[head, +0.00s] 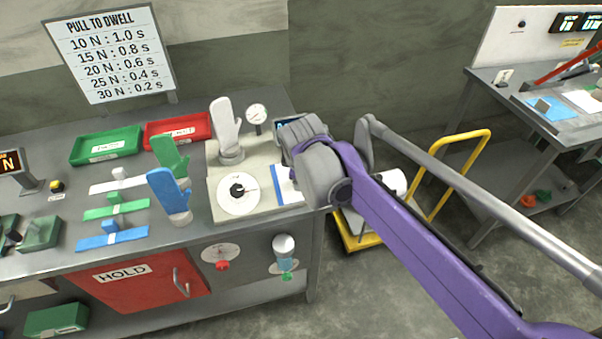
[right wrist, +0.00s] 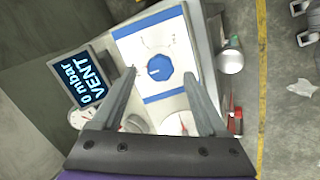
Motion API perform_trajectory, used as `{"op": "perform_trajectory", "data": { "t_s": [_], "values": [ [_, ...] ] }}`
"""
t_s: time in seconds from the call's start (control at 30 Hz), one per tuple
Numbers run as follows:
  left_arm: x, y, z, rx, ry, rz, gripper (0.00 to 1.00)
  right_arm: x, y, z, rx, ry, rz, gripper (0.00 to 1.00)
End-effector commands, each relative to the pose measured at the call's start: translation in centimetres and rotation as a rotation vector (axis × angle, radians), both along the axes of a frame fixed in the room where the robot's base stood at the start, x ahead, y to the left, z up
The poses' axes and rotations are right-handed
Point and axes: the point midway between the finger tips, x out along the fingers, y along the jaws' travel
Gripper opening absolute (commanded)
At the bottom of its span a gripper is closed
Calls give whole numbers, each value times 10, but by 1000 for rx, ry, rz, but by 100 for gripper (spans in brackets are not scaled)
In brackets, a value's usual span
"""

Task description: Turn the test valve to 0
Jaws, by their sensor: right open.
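A blue eight-sided knob (right wrist: 158,71) with a white pointer mark sits on a white plate with blue bands (right wrist: 150,38). I take it for the test valve. The mark lies on the knob's left side in the right wrist view; the plate's lettering is too small to read. My right gripper (right wrist: 160,78) is open, its fingers apart on either side of the knob in that view, with nothing between them. I cannot tell how far above it they are. In the head view the plate (head: 283,186) is partly hidden by my right arm, and the knob is hidden. My left gripper is out of view.
A screen (right wrist: 83,86) reads "0 mbar VENT". A round dial with a black knob (head: 238,192), a white glove form (head: 226,130) and a gauge (head: 256,114) stand near the plate. A yellow cart (head: 360,242) is right of the bench.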

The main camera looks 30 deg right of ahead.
Motion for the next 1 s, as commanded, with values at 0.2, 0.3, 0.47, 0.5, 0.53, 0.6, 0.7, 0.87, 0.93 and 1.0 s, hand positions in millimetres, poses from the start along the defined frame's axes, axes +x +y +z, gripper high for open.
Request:
{"op": "perform_trajectory", "data": {
  "t_s": [0.2, 0.3, 0.47, 0.5, 0.53, 0.6, 0.7, 0.87, 0.93, 1.0],
  "values": [
    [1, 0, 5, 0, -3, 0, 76, -19, 11, 42, 0, 0, 1, 76],
    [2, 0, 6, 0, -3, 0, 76, -26, 14, 57, 1, 0, 1, 76],
    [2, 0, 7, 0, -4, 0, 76, -33, 18, 71, 1, 1, 0, 76],
    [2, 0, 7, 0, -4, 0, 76, -34, 18, 73, 1, 1, 0, 76],
    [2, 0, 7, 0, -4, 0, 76, -34, 18, 73, 1, 1, 0, 76],
    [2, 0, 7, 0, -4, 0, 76, -35, 18, 74, 0, 0, 0, 76],
    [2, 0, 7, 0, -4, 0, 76, -35, 18, 74, 0, 0, 0, 76],
    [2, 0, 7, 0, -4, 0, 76, -34, 18, 74, 0, 0, 0, 76],
    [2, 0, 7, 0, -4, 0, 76, -34, 18, 74, 0, 0, 0, 76],
    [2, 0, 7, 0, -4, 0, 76, -34, 18, 74, 0, 0, 0, 76]
  ]
}}
